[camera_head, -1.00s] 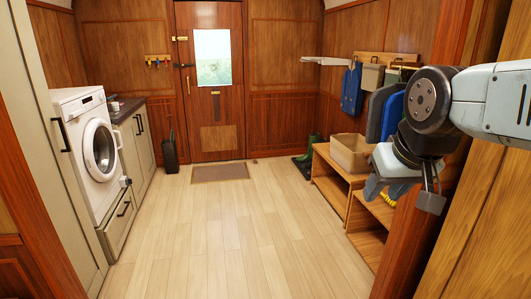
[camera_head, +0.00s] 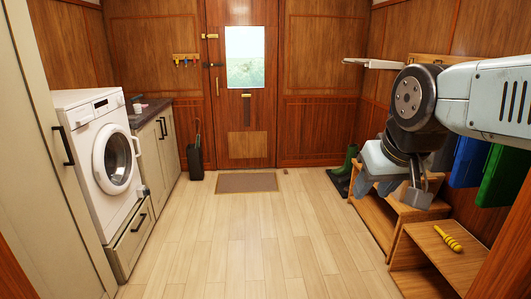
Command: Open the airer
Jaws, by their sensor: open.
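The airer (camera_head: 375,63) appears to be the white, narrow, shelf-like fitting on the right wall, near the far corner and above the green boots. It juts out a little from the wall and looks folded up; its fine parts are too small to make out. My gripper (camera_head: 400,191) hangs at the right of the head view, pointing down in front of the wooden bench. It is open and holds nothing that I can see. It is well short of the airer, nearer to me and lower in the picture.
The wooden bench (camera_head: 420,232) with a yellow-handled item (camera_head: 448,238) stands along the right wall, under hanging blue and green things (camera_head: 501,176). A washing machine (camera_head: 98,150) and cupboards line the left. Green boots (camera_head: 345,160) stand past the bench. The middle floor (camera_head: 250,235) is clear.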

